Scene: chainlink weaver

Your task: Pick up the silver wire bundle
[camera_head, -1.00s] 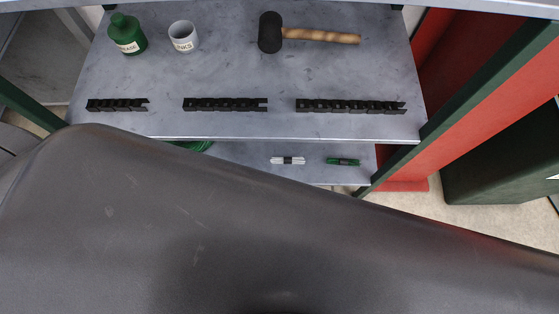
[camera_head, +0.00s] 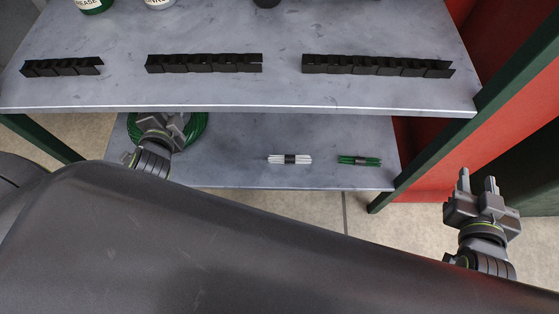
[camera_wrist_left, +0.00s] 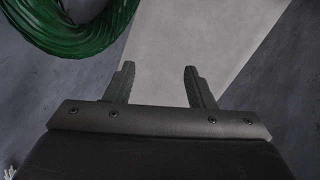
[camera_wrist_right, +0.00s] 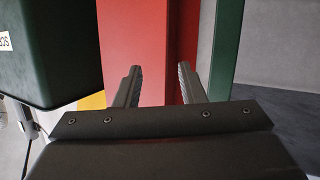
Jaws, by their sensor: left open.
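The silver wire bundle (camera_head: 289,159), pale strands with a dark band round the middle, lies on the lower shelf (camera_head: 235,176) in the head view. My left gripper (camera_head: 158,122) is left of it, beside the green coil. The upper shelf's edge hides its fingertips in the head view. In the left wrist view my left gripper (camera_wrist_left: 159,78) is open and empty, its fingers apart. My right gripper (camera_head: 478,180) is right of the shelves, pointing up in the picture, open and empty; it also shows open in the right wrist view (camera_wrist_right: 158,76).
A green wire bundle (camera_head: 359,160) lies right of the silver one. A green coil (camera_head: 196,129) lies on the lower shelf and shows in the left wrist view (camera_wrist_left: 62,32). The upper shelf (camera_head: 240,98) overhangs, holding dark chain strips (camera_head: 205,63). A green post (camera_head: 420,166) stands at the right.

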